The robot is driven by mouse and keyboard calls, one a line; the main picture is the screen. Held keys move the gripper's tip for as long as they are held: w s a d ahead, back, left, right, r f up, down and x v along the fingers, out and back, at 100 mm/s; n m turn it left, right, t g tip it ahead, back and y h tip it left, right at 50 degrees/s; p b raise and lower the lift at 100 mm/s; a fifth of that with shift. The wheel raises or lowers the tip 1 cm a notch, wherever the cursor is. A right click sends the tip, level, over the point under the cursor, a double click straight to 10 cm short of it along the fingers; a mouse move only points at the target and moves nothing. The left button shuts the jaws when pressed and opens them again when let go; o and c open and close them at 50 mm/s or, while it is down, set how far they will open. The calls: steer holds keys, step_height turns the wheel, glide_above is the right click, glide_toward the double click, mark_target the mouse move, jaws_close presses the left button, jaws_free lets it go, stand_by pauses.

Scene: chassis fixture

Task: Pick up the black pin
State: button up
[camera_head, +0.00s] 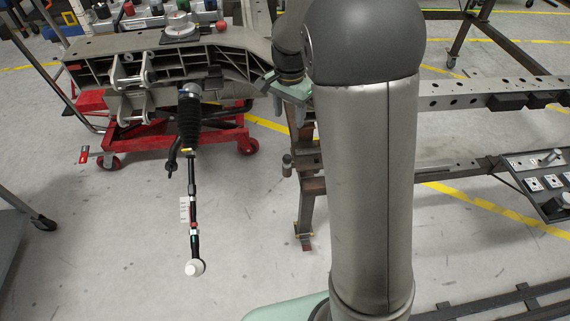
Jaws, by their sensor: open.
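I cannot single out the black pin with certainty. A dark round piece (564,200) sits at the right edge on a grey panel (515,163), which also carries light square blocks and a small metal cylinder (552,157). Dark capped pieces (102,11) also stand among coloured ones at the upper left. My gripper (279,91) is partly seen left of my large arm link, beside the right end of the grey chassis casting. It is small and partly covered, and I see nothing held in it.
The grey casting (225,38) rests above a red wheeled stand (175,140). A black-booted rod with a white ball end (195,267) hangs from it. A steel frame (450,97) stands at the right. The floor at the lower left is mostly clear.

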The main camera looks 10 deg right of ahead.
steer(key=b, duration=0.2)
glide_above(287, 156)
steer(key=f, duration=1)
steer(key=shift+s+d+f, duration=0.15)
steer(key=shift+d, duration=0.05)
steer(key=shift+a+f+b, duration=0.15)
steer(key=shift+f+b, duration=0.85)
steer(key=shift+f, duration=2.25)
jaws_close()
